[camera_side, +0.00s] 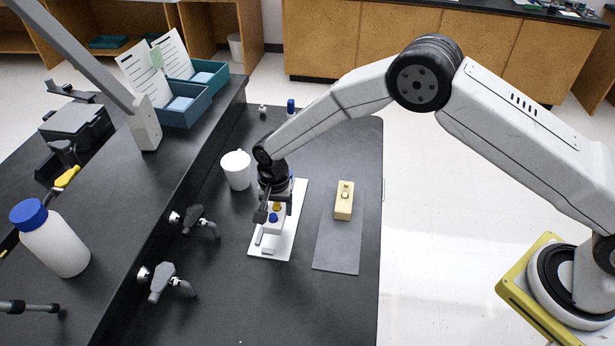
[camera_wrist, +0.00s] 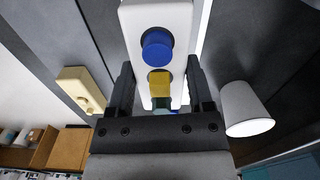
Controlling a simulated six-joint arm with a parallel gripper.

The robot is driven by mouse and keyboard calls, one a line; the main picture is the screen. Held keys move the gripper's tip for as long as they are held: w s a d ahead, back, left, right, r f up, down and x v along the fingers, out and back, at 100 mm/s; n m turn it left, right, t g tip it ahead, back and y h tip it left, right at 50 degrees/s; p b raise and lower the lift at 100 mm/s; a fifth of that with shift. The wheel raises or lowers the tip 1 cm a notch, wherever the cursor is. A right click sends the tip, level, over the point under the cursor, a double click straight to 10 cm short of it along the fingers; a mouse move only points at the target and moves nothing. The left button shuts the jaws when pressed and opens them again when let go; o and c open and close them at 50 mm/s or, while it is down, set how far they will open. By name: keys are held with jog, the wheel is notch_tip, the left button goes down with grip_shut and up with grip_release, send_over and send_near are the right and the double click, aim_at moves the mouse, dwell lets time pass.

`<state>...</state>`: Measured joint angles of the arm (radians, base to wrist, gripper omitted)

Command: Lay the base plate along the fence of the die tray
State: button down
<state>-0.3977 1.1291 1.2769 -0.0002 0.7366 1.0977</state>
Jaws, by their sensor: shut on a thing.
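The base plate (camera_wrist: 159,17) is a long white block with a blue round piece (camera_wrist: 157,47), a yellow piece (camera_wrist: 159,82) and a small green piece on it in a row. My gripper (camera_wrist: 159,66) is shut on the base plate across its width. In the side view my gripper (camera_side: 274,204) points down over the die tray (camera_side: 293,205), a white sheet on the dark bench. Low grey strips (camera_side: 268,251) near its front left look like the fence. The base plate (camera_side: 270,226) is just above or on the tray; I cannot tell if it touches.
A cream block (camera_side: 344,201) with small metallic-looking knobs stands on a grey mat (camera_side: 337,253) to the right. A white cup (camera_side: 236,170) stands at the left behind the tray. Grey taps (camera_side: 194,221) stick out at the left. The bench in front of the tray is clear.

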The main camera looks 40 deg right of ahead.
aim_at(278, 220)
jog(key=shift+f, duration=2.3)
jog(key=shift+f, duration=0.4)
grip_release()
jog(key=shift+r, duration=0.15)
jog(key=shift+r, duration=3.75)
jog(key=shift+r, duration=0.1)
